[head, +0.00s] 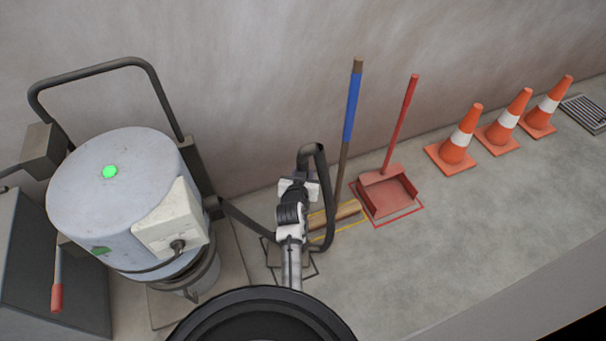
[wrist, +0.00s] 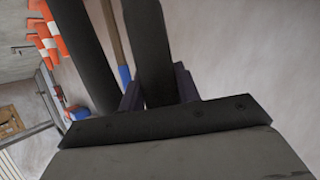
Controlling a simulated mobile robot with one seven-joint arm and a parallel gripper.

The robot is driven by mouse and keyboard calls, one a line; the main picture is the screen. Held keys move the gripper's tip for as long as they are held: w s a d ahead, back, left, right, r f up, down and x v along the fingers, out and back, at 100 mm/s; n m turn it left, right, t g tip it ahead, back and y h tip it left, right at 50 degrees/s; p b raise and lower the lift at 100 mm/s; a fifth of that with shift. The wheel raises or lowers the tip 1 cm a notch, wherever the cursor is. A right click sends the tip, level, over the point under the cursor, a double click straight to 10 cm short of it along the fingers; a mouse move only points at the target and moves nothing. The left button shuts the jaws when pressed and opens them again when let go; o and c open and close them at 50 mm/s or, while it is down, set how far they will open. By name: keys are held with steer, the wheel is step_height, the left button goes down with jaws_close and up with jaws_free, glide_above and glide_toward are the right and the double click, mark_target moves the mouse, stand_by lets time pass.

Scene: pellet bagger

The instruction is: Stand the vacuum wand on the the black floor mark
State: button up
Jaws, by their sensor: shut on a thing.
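The vacuum wand (head: 304,158) is a dark tube, upright near the wall, with a dark hose looping from its top down the right side. My gripper (head: 301,180) is shut on its upper part. In the wrist view the wand (wrist: 150,50) runs between the two jaws of my gripper (wrist: 158,88). The black floor mark (head: 314,267) is a thin dark outline below my arm. My arm hides its middle and much of the lower wand, so I cannot tell whether the foot touches the floor.
A grey vacuum machine (head: 115,190) stands at left. A blue-handled broom (head: 352,105) stands close right, at a yellow outline. A red dustpan (head: 385,190) stands beyond it in a red outline. Several orange cones (head: 459,140) line the wall. Floor in front of them is clear.

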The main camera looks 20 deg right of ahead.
steer(key=shift+r, duration=0.1)
steer(key=o, duration=1.1)
steer(key=shift+f, duration=0.2)
steer(key=shift+c, duration=0.2)
steer(key=shift+r, duration=0.2)
